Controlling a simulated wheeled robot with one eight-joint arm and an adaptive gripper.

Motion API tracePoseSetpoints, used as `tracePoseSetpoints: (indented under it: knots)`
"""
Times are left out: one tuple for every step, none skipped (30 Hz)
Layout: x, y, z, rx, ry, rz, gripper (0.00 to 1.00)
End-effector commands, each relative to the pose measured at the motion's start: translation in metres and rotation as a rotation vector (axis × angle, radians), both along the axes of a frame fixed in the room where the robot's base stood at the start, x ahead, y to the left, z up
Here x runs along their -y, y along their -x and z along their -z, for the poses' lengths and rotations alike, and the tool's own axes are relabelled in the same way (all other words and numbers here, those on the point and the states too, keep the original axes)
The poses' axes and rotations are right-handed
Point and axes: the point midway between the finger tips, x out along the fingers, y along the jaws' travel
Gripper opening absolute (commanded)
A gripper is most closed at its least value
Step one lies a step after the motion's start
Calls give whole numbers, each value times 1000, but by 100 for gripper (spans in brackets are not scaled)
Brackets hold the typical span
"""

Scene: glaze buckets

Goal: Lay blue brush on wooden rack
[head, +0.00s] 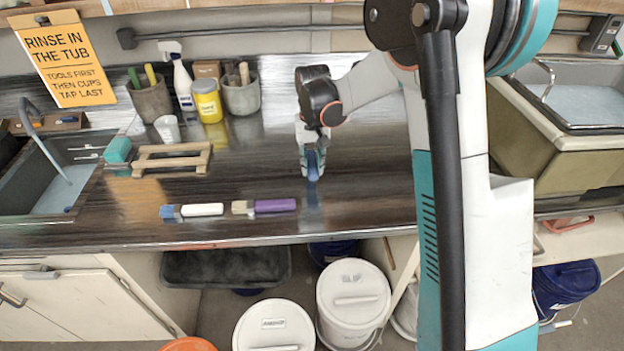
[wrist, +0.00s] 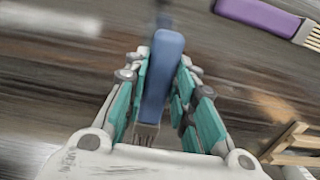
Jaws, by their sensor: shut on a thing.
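My gripper (head: 312,150) is shut on the blue brush (head: 313,172) above the dark counter, right of the middle of the work area. In the wrist view, the blue handle (wrist: 162,75) stands between the teal finger pads of my gripper (wrist: 160,85), with its pale bristles toward the palm. The wooden rack (head: 150,163) lies on the counter to the left, beside the sink, with nothing seen on it. A corner of the rack shows at the lower right of the wrist view (wrist: 290,140).
A white-handled brush (head: 202,210) and a purple-handled brush (head: 275,205) lie near the counter's front edge. Counter between rack and gripper is clear.

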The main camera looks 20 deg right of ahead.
Motion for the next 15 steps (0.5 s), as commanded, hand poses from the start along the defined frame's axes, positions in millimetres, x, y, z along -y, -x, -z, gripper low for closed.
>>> tracePoseSetpoints:
  knots:
    - [0,0,7,0,0,0,2]
    - [0,0,8,0,0,0,2]
    - [0,0,10,0,0,0,2]
    - [0,0,11,0,0,0,2]
    - [0,0,12,0,0,0,2]
    - [0,0,14,0,0,0,2]
    - [0,0,17,0,0,0,2]
    - [0,0,20,0,0,0,2]
    - [0,0,26,0,0,0,2]
    - [0,0,31,0,0,0,2]
    - [0,0,35,0,0,0,2]
    - [0,0,42,0,0,0,2]
    - [0,0,46,0,0,0,2]
    - [0,0,50,0,0,0,2]
    - [0,0,53,0,0,0,2]
